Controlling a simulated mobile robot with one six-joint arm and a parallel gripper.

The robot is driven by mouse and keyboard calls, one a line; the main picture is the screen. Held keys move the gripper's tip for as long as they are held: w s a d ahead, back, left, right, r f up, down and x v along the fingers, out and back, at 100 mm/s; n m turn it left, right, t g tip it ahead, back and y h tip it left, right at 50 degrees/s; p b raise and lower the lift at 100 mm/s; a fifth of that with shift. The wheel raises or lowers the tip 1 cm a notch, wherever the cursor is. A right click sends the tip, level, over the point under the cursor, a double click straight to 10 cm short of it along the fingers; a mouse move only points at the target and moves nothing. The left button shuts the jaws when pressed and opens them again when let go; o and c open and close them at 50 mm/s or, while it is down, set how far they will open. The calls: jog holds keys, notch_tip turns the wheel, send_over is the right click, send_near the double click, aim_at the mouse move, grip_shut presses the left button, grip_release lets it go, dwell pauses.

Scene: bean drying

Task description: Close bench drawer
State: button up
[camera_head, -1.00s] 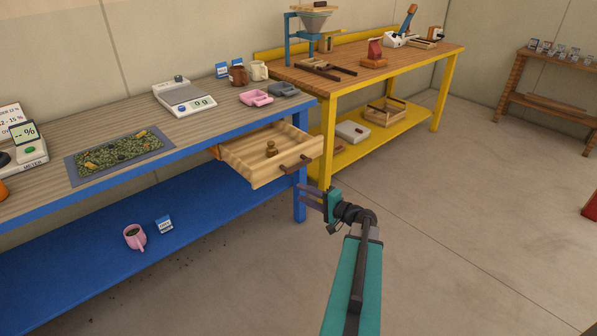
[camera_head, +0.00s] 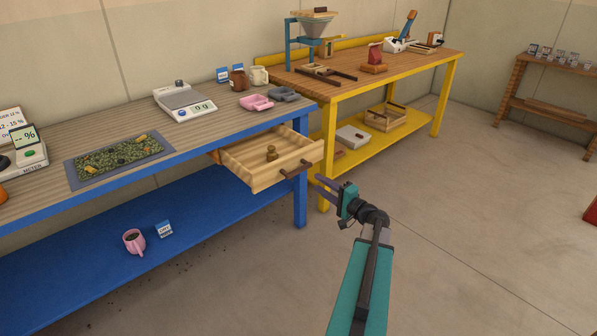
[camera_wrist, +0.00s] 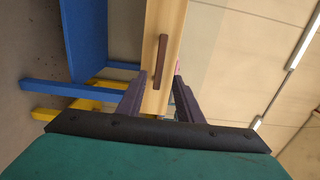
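The bench drawer (camera_head: 266,176) is a light wooden drawer pulled out from under the right end of the blue bench (camera_head: 110,114). A small brass weight (camera_head: 271,153) stands inside it. Its dark brown handle (camera_head: 296,169) is on the front panel. My gripper (camera_head: 322,186) is just in front of and to the right of the drawer front. In the wrist view the two fingers (camera_wrist: 157,90) are spread apart, with the drawer front (camera_wrist: 161,25) and handle (camera_wrist: 160,62) ahead between them. Nothing is held, and contact with the handle cannot be told.
A yellow-legged workbench (camera_head: 385,75) stands behind, right of the drawer. The blue bench leg (camera_head: 300,203) is below the drawer. A scale (camera_head: 184,101), a bean mat (camera_head: 72,174) and mugs stand on the blue bench.

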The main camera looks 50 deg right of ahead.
aim_at(300, 172)
jog(key=w, duration=0.4)
jog(key=w+p, duration=0.1)
jog(key=w, duration=0.3)
jog(key=w+d+p, duration=0.1)
jog(key=w, duration=0.3)
jog(key=shift+w, duration=0.1)
grip_shut()
jog(key=shift+a, duration=0.2)
jog(key=shift+d, duration=0.15)
